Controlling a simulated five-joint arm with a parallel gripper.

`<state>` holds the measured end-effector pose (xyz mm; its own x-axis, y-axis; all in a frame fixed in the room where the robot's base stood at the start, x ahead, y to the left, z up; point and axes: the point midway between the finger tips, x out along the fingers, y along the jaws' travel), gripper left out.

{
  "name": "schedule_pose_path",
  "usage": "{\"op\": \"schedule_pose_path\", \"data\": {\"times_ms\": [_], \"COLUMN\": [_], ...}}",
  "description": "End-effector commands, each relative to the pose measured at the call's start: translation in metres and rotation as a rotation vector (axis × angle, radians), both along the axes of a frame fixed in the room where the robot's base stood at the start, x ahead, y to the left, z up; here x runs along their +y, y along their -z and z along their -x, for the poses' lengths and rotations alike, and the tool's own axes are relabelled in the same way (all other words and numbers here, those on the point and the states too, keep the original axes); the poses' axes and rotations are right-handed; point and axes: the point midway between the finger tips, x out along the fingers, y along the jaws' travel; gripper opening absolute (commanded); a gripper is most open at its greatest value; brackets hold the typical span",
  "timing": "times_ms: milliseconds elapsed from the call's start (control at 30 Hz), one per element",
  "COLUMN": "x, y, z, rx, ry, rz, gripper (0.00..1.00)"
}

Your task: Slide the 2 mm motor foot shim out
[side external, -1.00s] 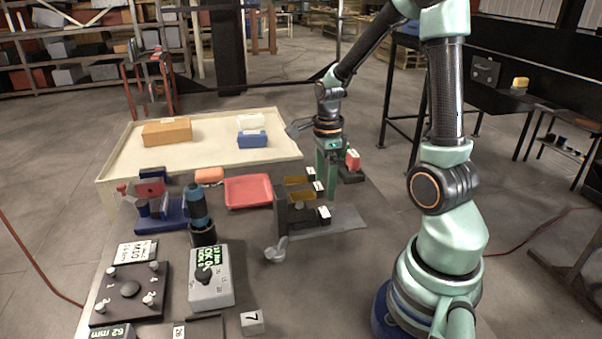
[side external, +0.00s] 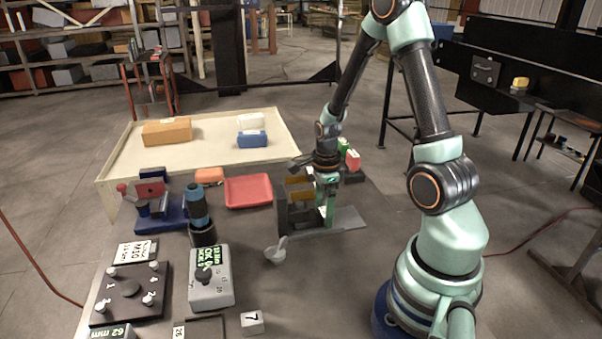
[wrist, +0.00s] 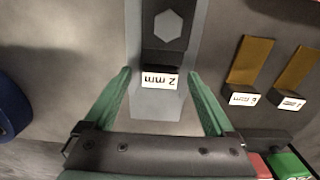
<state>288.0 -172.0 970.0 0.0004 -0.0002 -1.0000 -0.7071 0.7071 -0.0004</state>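The 2 mm shim shows in the wrist view as a dark tab with a white "2 mm" label (wrist: 161,80). It lies at the end of a dark foot (wrist: 165,30) with a hexagonal bolt head, on a grey plate (wrist: 191,50). The rest of the shim is hidden. My gripper (wrist: 160,73) is open, with one green finger on each side of the tab and gaps visible between. In the side view my gripper (side external: 326,217) points down over the grey base plate (side external: 347,222), beside the upright bracket, and largely hides the tab.
Two gold shims with labelled dark tabs (wrist: 250,65) (wrist: 296,68) lie to the right in the wrist view. Red (side external: 353,159) and green blocks stand behind my gripper. A red tray (side external: 248,191), a small ladle (side external: 277,250) and a grey gauge box (side external: 210,280) stand to the left.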

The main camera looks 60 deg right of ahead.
Motion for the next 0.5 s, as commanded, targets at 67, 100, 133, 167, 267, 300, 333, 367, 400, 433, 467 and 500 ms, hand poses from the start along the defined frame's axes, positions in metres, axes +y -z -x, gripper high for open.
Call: {"op": "schedule_pose_path", "data": {"times_ms": [67, 100, 133, 167, 267, 300, 333, 367, 400, 433, 467, 500], "x": [0.0000, 0.0000, 0.0000, 0.0000, 0.0000, -0.0002, -0.0006, -0.0011, -0.0021, -0.0031, -0.0043, -0.0063], "y": [-0.0002, -0.0002, -0.0002, -0.0002, -0.0003, -0.0003, -0.0003, -0.0003, -0.0003, -0.0003, -0.0004, -0.0004], "z": [0.0000, 0.0000, 0.0000, 0.0000, 0.0000, 0.0002, 0.0005, 0.0010, 0.0020, 0.0030, 0.0042, 0.0062], "rx": [0.000, 0.000, 0.000, 0.000, 0.000, 0.000, 0.000, 0.000, 0.000, 0.000, 0.000, 0.000], "ry": [0.000, 0.000, 0.000, 0.000, 0.000, 0.000, 0.000, 0.001, 0.001, 0.001, 0.002, 0.003], "rz": [0.000, 0.000, 0.000, 0.000, 0.000, 0.000, 0.000, 0.000, 0.000, 0.000, 0.000, 0.000], "gripper": [0.57, 0.42, 0.30, 0.19, 0.00, 0.00, 0.00, 0.00, 0.00, 0.00, 0.00, 0.00]}}
